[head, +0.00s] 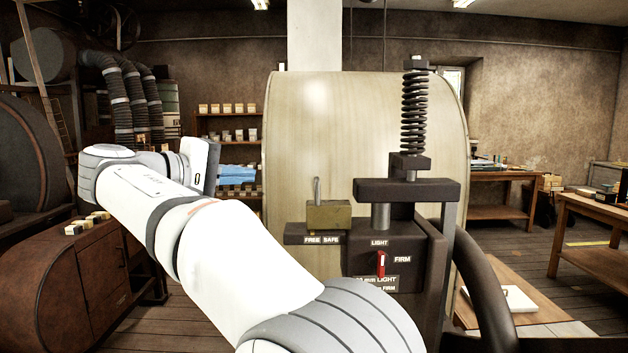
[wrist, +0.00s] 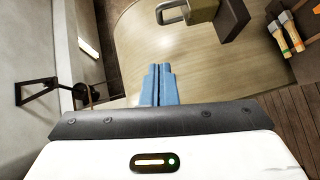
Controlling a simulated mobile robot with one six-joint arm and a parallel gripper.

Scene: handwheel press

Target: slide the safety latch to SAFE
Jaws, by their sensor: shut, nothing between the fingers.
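The safety latch is a brass block (head: 328,214) with an upright metal handle (head: 317,190). It sits on a dark rail (head: 294,239) labelled FREE on the left and SAFE on the right, towards the rail's right end. In the wrist view the latch block (wrist: 202,10) and its loop handle (wrist: 172,13) are at the top edge, partly cut off. My gripper (head: 256,178) is left of the latch in the head view, apart from it. Its blue fingers (wrist: 157,68) are closed together and empty, with a gap to the handle.
A large pale drum (head: 350,130) stands behind the latch. A dark press head (head: 405,190) with a spring column (head: 414,115) rises to the right. A red selector (head: 381,263) marked LIGHT and FIRM sits below. A dark handwheel rim (head: 482,285) curves at the right.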

